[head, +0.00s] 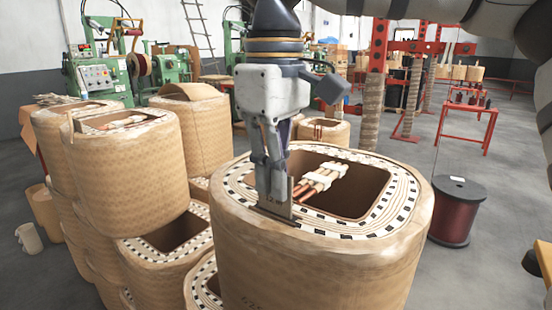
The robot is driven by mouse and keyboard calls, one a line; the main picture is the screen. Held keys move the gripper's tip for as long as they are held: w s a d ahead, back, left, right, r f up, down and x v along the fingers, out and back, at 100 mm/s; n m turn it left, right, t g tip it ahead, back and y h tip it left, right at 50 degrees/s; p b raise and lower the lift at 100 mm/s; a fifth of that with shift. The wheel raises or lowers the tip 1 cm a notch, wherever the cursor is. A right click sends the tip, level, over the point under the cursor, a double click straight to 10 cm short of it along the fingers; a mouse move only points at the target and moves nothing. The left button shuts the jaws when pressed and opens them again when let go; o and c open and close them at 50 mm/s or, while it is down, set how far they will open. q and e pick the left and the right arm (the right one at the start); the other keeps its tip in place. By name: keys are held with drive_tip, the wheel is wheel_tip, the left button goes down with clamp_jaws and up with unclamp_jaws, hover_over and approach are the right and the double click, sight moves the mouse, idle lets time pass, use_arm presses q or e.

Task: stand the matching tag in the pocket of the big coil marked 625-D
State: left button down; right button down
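The big coil (315,265) stands in the front middle, wrapped in tan paper. Dark characters that seem to begin "625" show low on its front; the rest is cut off by the picture edge. My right gripper (273,190) points straight down over the left front part of its top rim. Its fingers are close together on a thin, dark grey-brown plate, which looks like the tag (283,211). The tag stands roughly upright at the rim's inner edge. Its writing is not readable, and the pocket around its lower edge cannot be made out. My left gripper is out of view.
Several stacked paper-wrapped coils (135,175) crowd the left side. Copper-coloured leads tied with white (322,180) lie in the big coil's opening. A dark red wire spool (457,212) stands on the floor to the right. The floor beyond is mostly free.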

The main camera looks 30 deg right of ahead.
drive_tip(key=shift+f, duration=0.2)
drive_tip(key=c, duration=1.7)
unclamp_jaws()
wheel_tip(320, 180, up, 12)
drive_tip(key=shift+r, duration=0.1)
